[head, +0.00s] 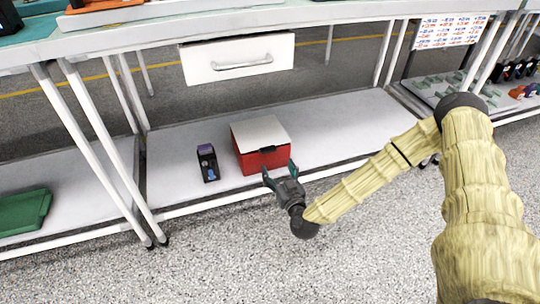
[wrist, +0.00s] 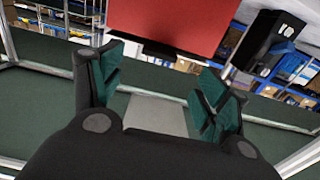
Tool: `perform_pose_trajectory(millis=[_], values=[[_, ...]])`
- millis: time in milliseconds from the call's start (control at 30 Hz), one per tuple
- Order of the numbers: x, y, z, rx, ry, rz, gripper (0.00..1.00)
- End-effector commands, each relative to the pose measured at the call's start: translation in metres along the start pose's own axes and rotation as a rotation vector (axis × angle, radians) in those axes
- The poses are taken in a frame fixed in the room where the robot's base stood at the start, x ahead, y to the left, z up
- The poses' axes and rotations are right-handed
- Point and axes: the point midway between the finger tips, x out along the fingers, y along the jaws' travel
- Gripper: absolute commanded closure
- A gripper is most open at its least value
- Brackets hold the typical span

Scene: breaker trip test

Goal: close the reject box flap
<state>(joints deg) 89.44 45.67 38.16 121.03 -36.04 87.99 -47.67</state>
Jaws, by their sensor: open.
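The reject box (head: 262,161) is a red box on the lower shelf, with a pale flap (head: 259,131) on top. The flap lies roughly flat over the box; I cannot tell whether it is fully shut. A black tab (head: 267,150) shows at its front edge. My gripper (head: 279,170) is open and empty, just in front of the box near its lower front right. In the wrist view the gripper (wrist: 162,88) has its fingers spread, with the red box face (wrist: 170,22) beyond them at the top.
A black breaker (head: 208,167) with a purple top stands left of the box. A white drawer (head: 238,60) hangs above the shelf under the worktop. A green tray (head: 25,213) lies at the far left. The shelf right of the box is clear.

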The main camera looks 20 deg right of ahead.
Motion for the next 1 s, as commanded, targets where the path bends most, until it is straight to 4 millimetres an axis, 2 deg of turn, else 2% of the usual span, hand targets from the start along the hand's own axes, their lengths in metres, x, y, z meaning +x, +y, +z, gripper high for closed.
perform_pose_trajectory(millis=[300, 500, 700, 1000], values=[[0.052, 0.000, 0.004, 0.001, 0.001, 0.001, 0.25], [0.077, 0.000, 0.003, 0.001, -0.001, 0.000, 0.25], [0.087, -0.001, 0.002, 0.002, -0.003, -0.001, 0.25], [0.089, 0.000, 0.001, 0.002, -0.003, -0.001, 0.25]])
